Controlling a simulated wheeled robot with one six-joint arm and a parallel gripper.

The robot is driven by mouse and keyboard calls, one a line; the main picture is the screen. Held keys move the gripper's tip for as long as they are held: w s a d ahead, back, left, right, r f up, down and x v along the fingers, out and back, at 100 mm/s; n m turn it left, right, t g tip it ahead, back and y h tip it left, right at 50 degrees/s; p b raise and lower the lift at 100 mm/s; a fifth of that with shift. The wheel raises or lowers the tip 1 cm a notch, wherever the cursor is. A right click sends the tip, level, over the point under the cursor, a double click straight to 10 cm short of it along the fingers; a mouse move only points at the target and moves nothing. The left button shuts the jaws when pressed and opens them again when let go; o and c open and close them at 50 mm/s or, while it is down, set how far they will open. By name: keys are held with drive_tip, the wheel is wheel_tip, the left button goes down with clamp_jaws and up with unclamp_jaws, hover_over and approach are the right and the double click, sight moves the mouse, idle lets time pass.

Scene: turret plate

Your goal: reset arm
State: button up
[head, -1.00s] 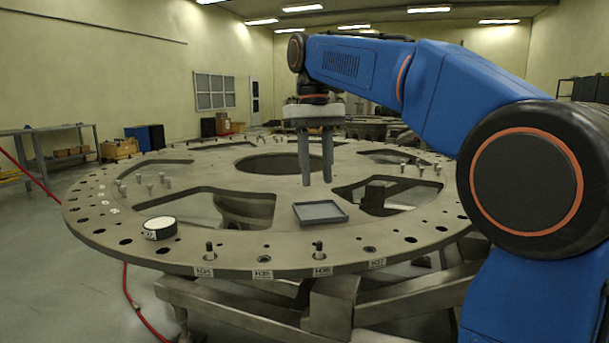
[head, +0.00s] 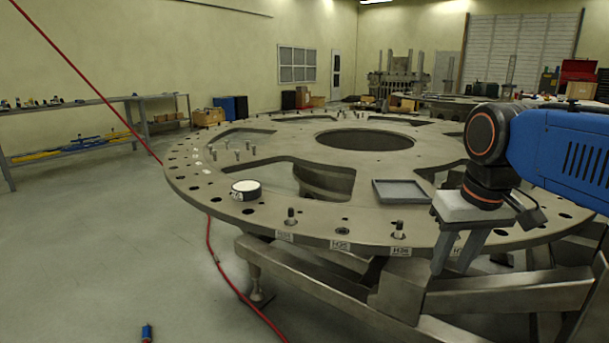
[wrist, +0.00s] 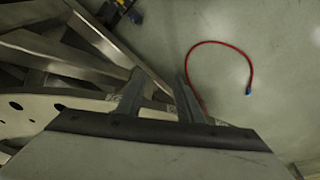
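My gripper (head: 452,262) hangs fingers-down at the right in the head view, in front of the near right rim of the grey turret plate (head: 275,205). Its two fingers are apart with nothing between them. In the wrist view my gripper (wrist: 159,74) also shows two spread, empty fingers, with the plate's rim (wrist: 30,110) at the left and the floor beyond. My blue arm (head: 565,155) enters from the right edge in the head view.
A shallow grey tray (head: 402,192) and a white-topped round puck (head: 246,190) lie on the plate. A red hose (head: 222,265) runs along the floor. Floor at the left is open before a shelf (head: 80,130).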

drive_tip(key=s+d+f+t, duration=0.1)
drive_tip(key=s+f+t, duration=0.1)
drive_tip(key=s+f, duration=0.7)
wheel_tip(320, 180, down, 5)
drive_tip(key=shift+d+f+m, duration=0.1)
drive_tip(key=shift+d+m, duration=0.2)
drive_tip(key=shift+d, duration=0.05)
drive_tip(key=shift+c, duration=0.6)
